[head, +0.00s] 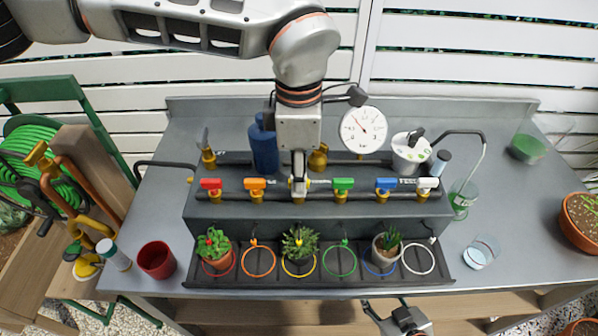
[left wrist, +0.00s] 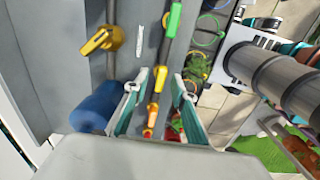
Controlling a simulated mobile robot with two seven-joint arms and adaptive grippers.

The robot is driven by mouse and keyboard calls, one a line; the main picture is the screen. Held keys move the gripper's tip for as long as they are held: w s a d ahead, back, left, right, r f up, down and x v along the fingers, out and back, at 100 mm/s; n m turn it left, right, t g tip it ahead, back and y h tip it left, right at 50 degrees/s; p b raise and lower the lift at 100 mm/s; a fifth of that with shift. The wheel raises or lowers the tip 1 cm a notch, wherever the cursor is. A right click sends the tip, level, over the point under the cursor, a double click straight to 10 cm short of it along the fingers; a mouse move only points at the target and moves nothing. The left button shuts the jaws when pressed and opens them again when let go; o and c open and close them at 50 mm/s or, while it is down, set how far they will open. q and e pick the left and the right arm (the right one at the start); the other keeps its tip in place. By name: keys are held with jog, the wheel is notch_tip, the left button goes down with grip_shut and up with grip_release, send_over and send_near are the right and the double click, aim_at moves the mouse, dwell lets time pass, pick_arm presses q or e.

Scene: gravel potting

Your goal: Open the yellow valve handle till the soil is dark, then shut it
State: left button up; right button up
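My left gripper (head: 299,186) points down over the middle of the valve row and hides most of the yellow valve. In the left wrist view its two fingers (left wrist: 160,88) stand apart on either side of the pipe. A yellow handle (left wrist: 160,78) shows in the gap, with clearance at both sides; I cannot tell contact. Below the valve, a leafy plant (head: 299,240) stands in a pot inside the yellow ring (head: 286,266). Its leaves hide most of the soil, so its shade is unclear. My right gripper (head: 398,318) is at the bottom edge, fingers apart and empty.
Red (head: 210,184), orange (head: 254,184), green (head: 344,184), blue (head: 386,184) and white (head: 428,183) handles flank the yellow valve. A blue bottle (head: 263,148) and a gauge (head: 363,130) stand behind. A red cup (head: 156,260) stands left of the tray.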

pick_arm(q)
jog(key=shift+r, duration=0.15)
notch_tip(320, 180, up, 12)
dwell(0.4)
dwell(1.3)
jog(key=shift+s, duration=0.1)
